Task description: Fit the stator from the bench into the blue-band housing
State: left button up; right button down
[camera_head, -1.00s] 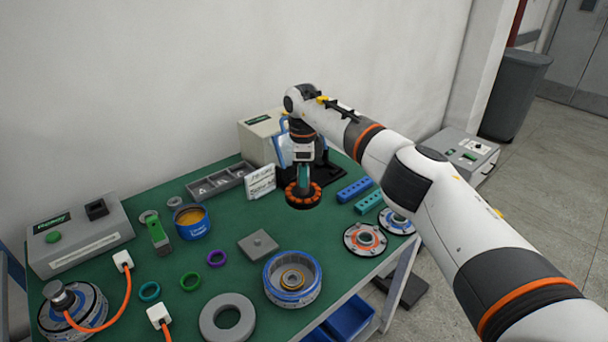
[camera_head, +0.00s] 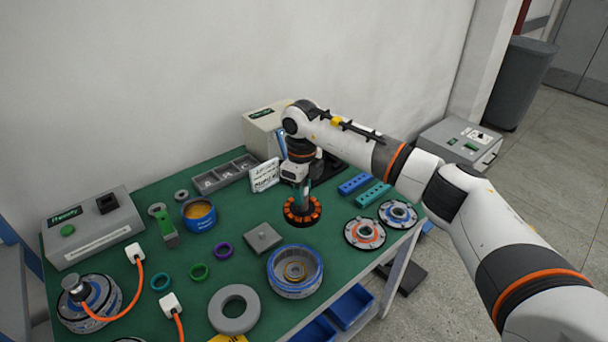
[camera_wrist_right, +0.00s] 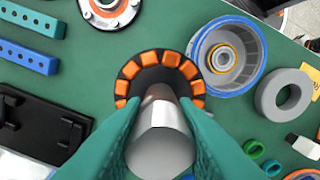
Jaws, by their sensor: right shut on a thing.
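The stator is a dark ring with orange coils around it (camera_head: 302,211), also in the right wrist view (camera_wrist_right: 160,69). My right gripper (camera_head: 300,188) is shut on its silver cylindrical shaft (camera_wrist_right: 160,140), between the teal fingers, with the coils beyond the fingertips. I cannot tell how far the stator is above the bench. The blue-band housing (camera_head: 293,286) stands open side up on the bench, nearer the front than the stator and apart from it. Its hollow inside shows a tan ring at the centre. It also shows in the right wrist view (camera_wrist_right: 260,68). My left gripper is out of view.
A grey square block (camera_head: 263,237) lies left of the stator and a grey ring (camera_head: 234,325) left of the housing.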

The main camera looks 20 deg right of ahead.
jog(key=s+a+f+m+p, duration=0.3)
jog(key=s+a+m+p, duration=0.2)
jog(key=s, duration=0.5)
jog(key=shift+s+a+m+p, duration=0.2)
jog(key=shift+a+m+p, duration=0.1)
jog(key=shift+m+p, duration=0.75)
jog(key=shift+f+b, duration=0.75)
jog(key=shift+f, duration=0.15)
jog(key=shift+f+b, duration=0.7)
jog(key=shift+f, duration=0.05)
jog(key=shift+f+b, duration=0.5)
jog(key=shift+f, duration=0.05)
